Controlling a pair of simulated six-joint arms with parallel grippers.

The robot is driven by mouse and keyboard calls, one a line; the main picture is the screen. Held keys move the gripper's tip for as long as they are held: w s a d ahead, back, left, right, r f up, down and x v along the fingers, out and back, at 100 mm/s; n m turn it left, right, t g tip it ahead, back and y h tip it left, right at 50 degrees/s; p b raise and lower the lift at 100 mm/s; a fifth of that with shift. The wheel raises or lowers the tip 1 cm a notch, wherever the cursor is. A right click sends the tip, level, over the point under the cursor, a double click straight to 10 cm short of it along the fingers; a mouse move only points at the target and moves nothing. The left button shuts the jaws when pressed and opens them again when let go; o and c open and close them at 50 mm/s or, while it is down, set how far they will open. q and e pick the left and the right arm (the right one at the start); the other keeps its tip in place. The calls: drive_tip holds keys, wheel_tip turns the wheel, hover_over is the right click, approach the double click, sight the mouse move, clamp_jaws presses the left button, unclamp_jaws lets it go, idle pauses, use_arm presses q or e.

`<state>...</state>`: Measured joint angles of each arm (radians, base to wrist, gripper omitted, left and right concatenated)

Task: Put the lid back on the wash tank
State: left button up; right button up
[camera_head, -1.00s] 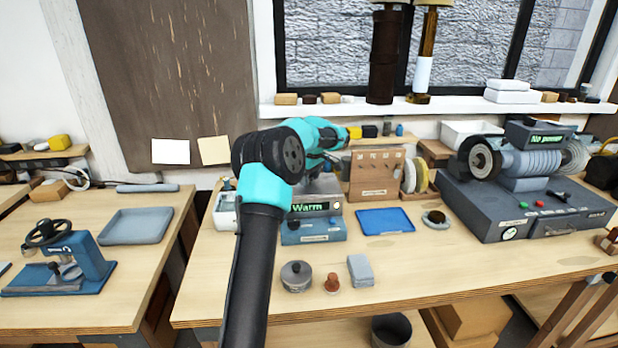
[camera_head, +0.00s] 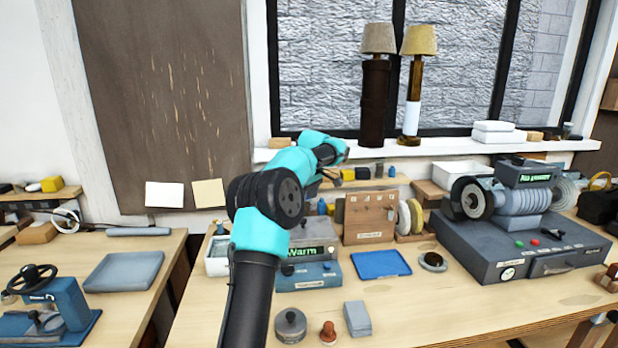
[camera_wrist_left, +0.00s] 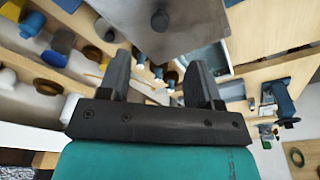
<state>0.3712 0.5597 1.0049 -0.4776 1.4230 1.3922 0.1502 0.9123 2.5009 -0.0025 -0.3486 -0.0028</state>
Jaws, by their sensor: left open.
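The wash tank (camera_head: 308,276) is the blue-grey unit with the green "Warm" display, at mid bench in the head view. A flat grey metal lid with a round knob (camera_wrist_left: 160,20) shows at the top of the left wrist view. It seems to lie over the tank top; I cannot tell whether it is fully seated. My left gripper (camera_wrist_left: 157,75) is open and empty, its fingers apart from the knob. In the head view the left arm reaches up behind the tank and its fingers are hard to make out. My right gripper is not in view.
A white tray (camera_head: 217,266) stands left of the tank. A wooden rack (camera_head: 368,217) and a blue mat (camera_head: 381,264) are to its right. A round grey pot (camera_head: 290,326), a small brown knob-like piece and a grey block (camera_head: 357,319) stand in front. A polishing machine (camera_head: 520,240) is further right.

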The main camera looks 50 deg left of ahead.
use_arm(q)
wheel_tip(320, 180, up, 7)
drive_tip(key=d, duration=0.1)
drive_tip(key=shift+r, duration=0.15)
idle(0.6)
drive_tip(key=f, duration=0.4)
drive_tip(key=a+f, duration=0.1)
drive_tip(key=f, duration=0.4)
drive_tip(key=a+f, duration=0.1)
drive_tip(key=f, duration=0.4)
drive_tip(key=shift+s+f, duration=0.1)
drive_tip(key=shift+f, duration=0.3)
